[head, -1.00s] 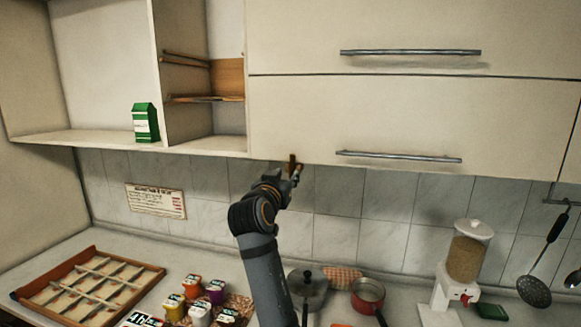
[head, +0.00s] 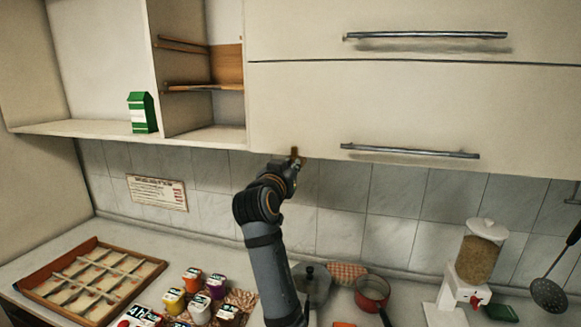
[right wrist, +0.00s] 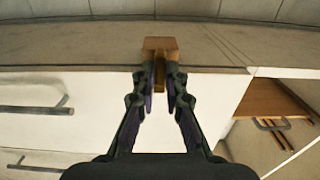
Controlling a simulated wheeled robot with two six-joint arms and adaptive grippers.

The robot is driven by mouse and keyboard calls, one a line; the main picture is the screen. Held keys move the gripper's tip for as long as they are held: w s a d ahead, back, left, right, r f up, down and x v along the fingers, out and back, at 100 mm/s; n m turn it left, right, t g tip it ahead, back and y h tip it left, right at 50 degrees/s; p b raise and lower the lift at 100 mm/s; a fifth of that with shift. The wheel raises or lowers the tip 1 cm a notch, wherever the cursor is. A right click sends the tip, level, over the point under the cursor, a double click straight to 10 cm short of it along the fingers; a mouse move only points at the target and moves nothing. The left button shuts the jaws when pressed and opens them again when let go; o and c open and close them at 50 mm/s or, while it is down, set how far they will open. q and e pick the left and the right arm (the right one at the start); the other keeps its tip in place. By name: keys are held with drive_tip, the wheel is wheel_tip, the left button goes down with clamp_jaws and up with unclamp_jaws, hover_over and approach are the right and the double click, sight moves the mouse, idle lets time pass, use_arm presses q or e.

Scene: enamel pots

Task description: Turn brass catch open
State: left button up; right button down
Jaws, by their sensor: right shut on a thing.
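The brass catch (head: 295,152) sits at the lower edge of the white upper cabinet, near its left end. Only a small brown part of it shows above my right gripper (head: 290,164) in the head view. In the right wrist view the catch (right wrist: 160,48) is a brown block at the cabinet's edge. My right gripper (right wrist: 160,88) has one finger on each side of it and is shut on it. The lower cabinet door (head: 400,110) lies flat in line with the door above it. My left gripper is not in view.
An open shelf with a green carton (head: 142,112) is left of the door. Below, the counter holds a divided wooden tray (head: 28,284), several small jars, a lidded grey pot (head: 312,284), a red pan (head: 372,292) and a grain dispenser (head: 478,258).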

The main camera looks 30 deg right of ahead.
drive_tip(key=m+b, duration=1.7)
drive_tip(key=b, duration=0.1)
drive_tip(key=shift+s+d+f+m, duration=0.2)
drive_tip(key=shift+f+m, duration=0.05)
drive_tip(key=shift+m, duration=0.15)
drive_tip(key=shift+r, duration=0.1)
idle(0.4)
drive_tip(key=c, duration=1.8)
unclamp_jaws()
drive_tip(key=o, duration=0.4)
drive_tip(key=shift+w, duration=0.25)
drive_tip(key=shift+s, duration=0.1)
